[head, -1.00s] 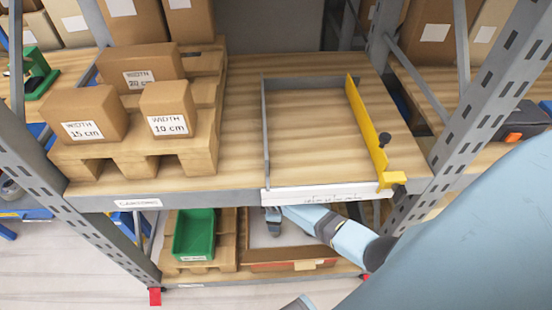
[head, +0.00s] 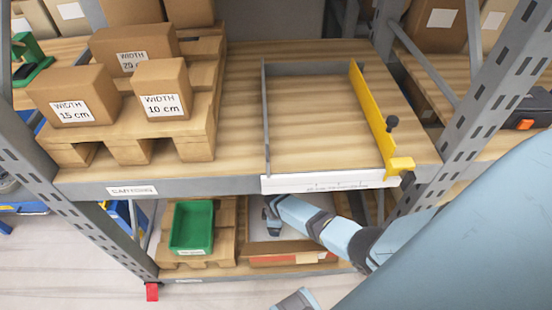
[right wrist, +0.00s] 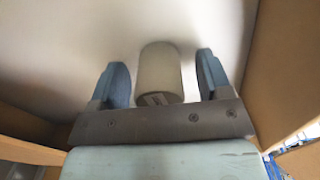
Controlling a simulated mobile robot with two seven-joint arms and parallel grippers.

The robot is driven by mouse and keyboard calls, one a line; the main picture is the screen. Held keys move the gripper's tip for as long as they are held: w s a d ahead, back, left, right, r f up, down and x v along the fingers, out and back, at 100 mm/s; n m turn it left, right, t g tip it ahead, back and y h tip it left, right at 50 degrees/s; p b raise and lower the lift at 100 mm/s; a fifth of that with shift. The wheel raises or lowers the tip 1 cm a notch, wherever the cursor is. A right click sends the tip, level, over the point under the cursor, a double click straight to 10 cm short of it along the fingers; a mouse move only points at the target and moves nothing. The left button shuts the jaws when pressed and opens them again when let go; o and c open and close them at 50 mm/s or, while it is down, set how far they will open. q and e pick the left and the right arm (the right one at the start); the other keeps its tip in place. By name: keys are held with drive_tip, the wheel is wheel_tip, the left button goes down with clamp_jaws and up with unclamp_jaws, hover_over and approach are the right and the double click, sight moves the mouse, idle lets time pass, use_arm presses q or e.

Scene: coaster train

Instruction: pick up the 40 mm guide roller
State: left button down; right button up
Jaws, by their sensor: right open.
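A pale grey cylindrical roller (right wrist: 160,70) shows in the right wrist view, on a light surface. A small marking is on its near end, too small to read, so I cannot confirm the 40 mm size. My right gripper (right wrist: 161,84) is open, with one blue finger on each side of the roller and a visible gap on both sides. In the head view my right gripper (head: 271,222) reaches into a shallow carton (head: 290,259) on the lower shelf. The roller cannot be made out there.
A green bin (head: 192,228) stands left of the carton on the lower shelf. The upper shelf (head: 230,186) hangs over my right arm and carries boxes (head: 160,92) and a yellow guide (head: 374,115). Carton walls (right wrist: 283,75) flank the gripper. A metal post (head: 480,110) stands at the right.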

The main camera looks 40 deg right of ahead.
drive_tip(key=c, duration=1.1)
drive_tip(key=shift+o, duration=0.2)
